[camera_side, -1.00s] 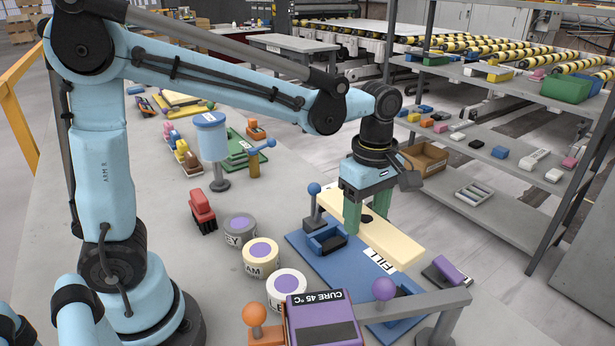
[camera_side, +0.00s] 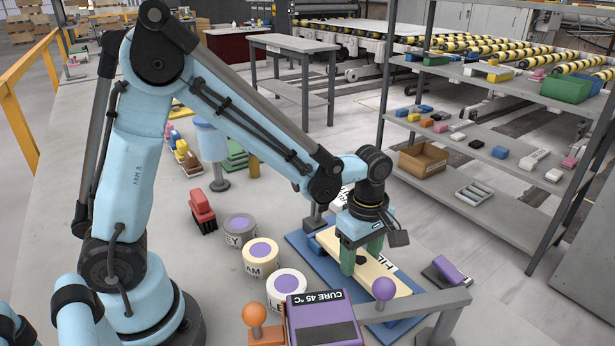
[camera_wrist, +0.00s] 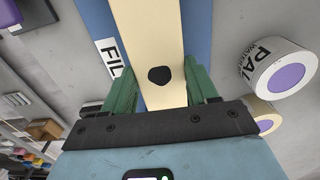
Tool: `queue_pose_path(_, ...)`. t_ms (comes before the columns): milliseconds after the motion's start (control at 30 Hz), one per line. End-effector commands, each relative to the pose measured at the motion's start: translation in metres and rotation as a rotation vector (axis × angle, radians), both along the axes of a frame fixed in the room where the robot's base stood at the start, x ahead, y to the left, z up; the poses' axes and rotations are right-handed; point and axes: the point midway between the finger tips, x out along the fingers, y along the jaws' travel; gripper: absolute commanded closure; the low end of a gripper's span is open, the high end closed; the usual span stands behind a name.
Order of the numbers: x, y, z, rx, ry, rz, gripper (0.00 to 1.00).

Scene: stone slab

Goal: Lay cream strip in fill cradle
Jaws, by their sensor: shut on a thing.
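The cream strip (camera_side: 382,281) is a long flat bar with a dark patch on top. My gripper (camera_side: 361,256) is shut on it near its middle, one green finger on each long side. The wrist view shows the strip (camera_wrist: 147,25) between the green fingers (camera_wrist: 160,92). The fill cradle (camera_side: 300,243) is a blue base with a white FILL label, partly covered by the strip and gripper. The strip lies lengthwise over the cradle. I cannot tell whether it touches the cradle bed. In the wrist view the blue base (camera_wrist: 195,30) shows along both sides of the strip.
A purple CURE 45 °C box (camera_side: 322,320) and a grey bar with a purple knob (camera_side: 384,288) stand close at the front. Labelled round pots (camera_side: 261,257) line the left of the cradle. An orange knob (camera_side: 255,315) is at the front. Shelving (camera_side: 480,150) stands right.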

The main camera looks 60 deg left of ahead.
Motion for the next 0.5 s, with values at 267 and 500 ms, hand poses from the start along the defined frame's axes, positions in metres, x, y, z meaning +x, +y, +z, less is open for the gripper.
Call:
queue_pose_path(267, 0.0002, 0.0000, -0.0014, 0.000, 0.000, 0.000, 0.90)
queue_pose_path(500, 0.0001, 0.0000, -0.0023, 0.000, 0.000, 0.000, 0.16)
